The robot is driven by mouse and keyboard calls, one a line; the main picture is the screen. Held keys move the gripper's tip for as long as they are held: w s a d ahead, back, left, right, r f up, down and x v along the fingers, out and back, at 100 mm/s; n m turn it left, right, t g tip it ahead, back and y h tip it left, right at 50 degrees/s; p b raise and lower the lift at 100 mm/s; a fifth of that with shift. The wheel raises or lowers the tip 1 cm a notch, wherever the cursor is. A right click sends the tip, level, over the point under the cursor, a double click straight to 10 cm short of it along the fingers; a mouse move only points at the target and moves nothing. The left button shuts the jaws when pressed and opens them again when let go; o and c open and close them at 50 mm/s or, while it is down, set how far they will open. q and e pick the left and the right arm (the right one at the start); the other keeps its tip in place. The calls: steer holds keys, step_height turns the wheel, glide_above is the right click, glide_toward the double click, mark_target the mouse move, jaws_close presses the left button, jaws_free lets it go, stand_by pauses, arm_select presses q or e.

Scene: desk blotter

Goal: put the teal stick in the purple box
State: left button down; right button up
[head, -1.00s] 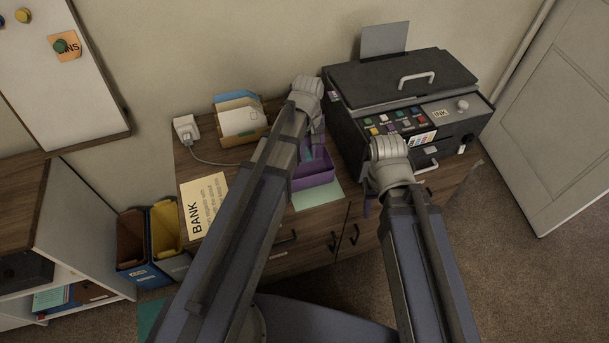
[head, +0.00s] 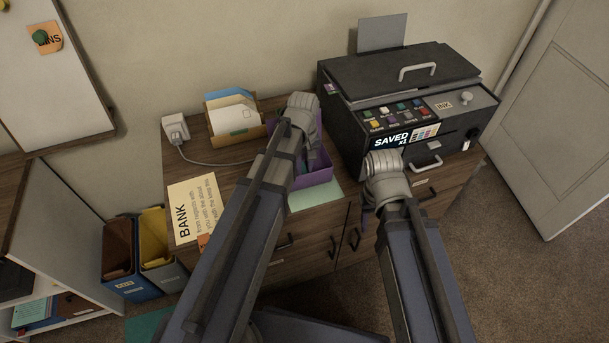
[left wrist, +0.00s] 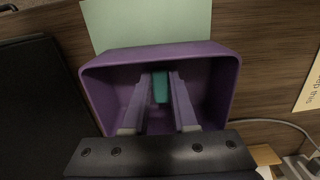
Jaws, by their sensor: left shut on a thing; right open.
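The purple box (head: 315,176) stands on the wooden cabinet, left of the printer, partly hidden by my left arm. In the left wrist view the box (left wrist: 226,85) is open towards the camera. My left gripper (left wrist: 162,78) reaches into its opening, shut on the teal stick (left wrist: 160,88), which shows between the fingers within the box's walls. Whether the stick touches the bottom I cannot tell. My right gripper (head: 368,207) is open, by the cabinet's front edge below the printer, its fingers mostly hidden behind its wrist.
A black printer (head: 405,95) stands right of the box. A pale green sheet (head: 316,196) lies in front of the box. A letter holder (head: 236,136), a plug adapter (head: 176,128) with a cable, and a BANK note (head: 193,210) are to the left.

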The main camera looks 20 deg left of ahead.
mark_target(304, 170)
arm_select(q)
steer(key=shift+f+b, duration=0.4)
steer(key=shift+f, duration=0.5)
arm_select(e)
steer(key=shift+f, duration=0.9)
arm_select(q)
steer(key=shift+f, duration=0.15)
steer(key=c, duration=0.7)
jaws_free()
arm_select(e)
steer(key=shift+f, duration=0.15)
arm_select(q)
step_height(304, 170, up, 12)
steer(key=p, duration=1.2)
steer(key=s+d+m+y, duration=0.1)
steer(key=s+d+m, duration=0.8)
steer(key=s, duration=0.4)
steer(key=shift+d+r+m, duration=0.2)
steer(key=shift+d+m, duration=0.2)
steer(key=shift+m, duration=0.3)
arm_select(e)
step_height(304, 170, up, 12)
arm_select(q)
steer(key=shift+s, duration=0.1)
